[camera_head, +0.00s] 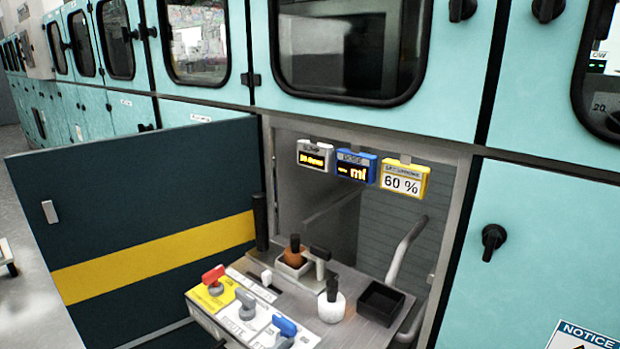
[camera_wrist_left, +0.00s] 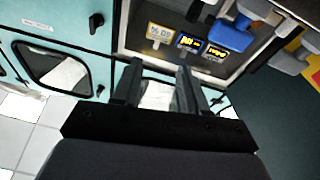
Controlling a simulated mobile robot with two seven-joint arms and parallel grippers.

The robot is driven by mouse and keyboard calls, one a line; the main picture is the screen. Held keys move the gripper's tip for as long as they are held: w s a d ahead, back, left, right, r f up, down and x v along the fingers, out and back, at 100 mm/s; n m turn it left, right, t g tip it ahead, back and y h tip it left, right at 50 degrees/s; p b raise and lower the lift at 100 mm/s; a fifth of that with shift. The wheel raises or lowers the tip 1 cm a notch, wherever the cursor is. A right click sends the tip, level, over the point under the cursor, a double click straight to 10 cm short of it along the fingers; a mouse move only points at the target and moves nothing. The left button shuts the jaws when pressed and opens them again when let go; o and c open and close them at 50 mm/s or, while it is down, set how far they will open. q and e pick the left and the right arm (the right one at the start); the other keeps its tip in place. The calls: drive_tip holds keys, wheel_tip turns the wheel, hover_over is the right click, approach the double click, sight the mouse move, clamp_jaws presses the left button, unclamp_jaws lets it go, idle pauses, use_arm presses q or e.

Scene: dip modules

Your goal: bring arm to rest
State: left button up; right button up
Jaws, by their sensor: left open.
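My left gripper (camera_wrist_left: 157,82) shows in the left wrist view with its two dark fingers apart and nothing visible between them. The picture there is turned over. Beyond the fingers are the cabinet front and the display modules. I cannot make out my left gripper in the head view. My right gripper is in neither view.
An open dark door (camera_head: 130,185) with a yellow stripe stands left of the cabinet opening. Inside hang white (camera_head: 315,156), blue (camera_head: 356,164) and yellow (camera_head: 404,179) display modules. Below are red (camera_head: 213,276), grey (camera_head: 247,304) and blue (camera_head: 284,329) levers, bottles and a black tray (camera_head: 381,302).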

use_arm(q)
drive_tip(key=s+a+f+n+g+y, duration=0.45)
drive_tip(key=s+a+f+y, duration=0.55)
drive_tip(key=s+a+f, duration=0.6)
wheel_tip(320, 180, up, 8)
drive_tip(key=p, duration=1.2)
drive_tip(key=shift+w+a+y, duration=0.35)
drive_tip(key=shift+w+y, duration=0.05)
drive_tip(key=shift+w, duration=0.05)
drive_tip(key=shift+m+g, duration=0.25)
drive_tip(key=shift+r, duration=0.1)
